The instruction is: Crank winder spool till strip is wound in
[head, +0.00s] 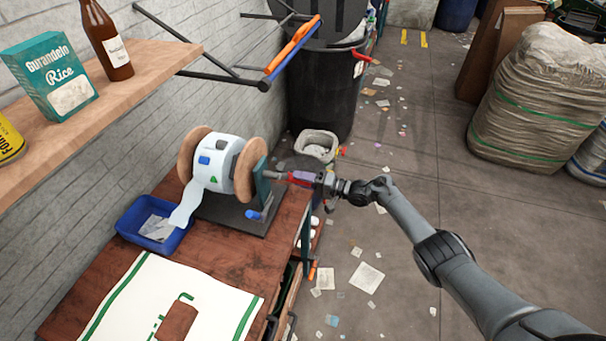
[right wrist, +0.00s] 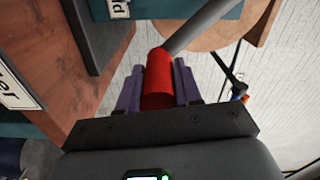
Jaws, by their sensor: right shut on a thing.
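The winder spool (head: 252,160) has two round wooden flanges and stands on a dark base at the back of the wooden bench. A white strip (head: 184,212) with blue, grey and green marks is wrapped on it. Its loose end hangs at the left by a blue tray (head: 128,222). My right gripper (head: 301,178) is shut on the red crank handle, right of the spool. In the right wrist view the red crank handle (right wrist: 159,80) sits between the purple fingers, with a grey crank rod beyond it. My left gripper is not in view.
A shelf (head: 125,80) with a rice box (head: 50,75), a bottle (head: 108,40) and a yellow can (head: 8,142) overhangs the left. A white green-striped cloth (head: 115,310) lies on the bench front. A black bin (head: 325,100) stands behind. Paper scraps litter the floor.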

